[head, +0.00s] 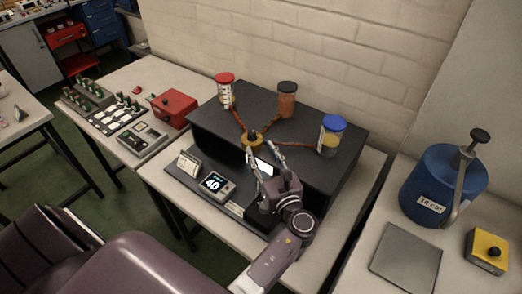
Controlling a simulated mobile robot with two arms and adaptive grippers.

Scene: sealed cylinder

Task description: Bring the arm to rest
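Nothing is visible held between the fingers. A small lit white panel (264,168) shows between them. A dark and brass hub (252,137) lies just beyond the fingertips; I cannot tell whether they touch it. Brown tubes run from the hub to a red-lidded jar (225,92), an orange-brown jar (287,101) and a blue-lidded jar (331,137). My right gripper is not in view.
At right are a blue cylinder (436,185) with a lever, a grey plate (405,257) and a yellow button box (486,250). A red box (174,108) is at left.

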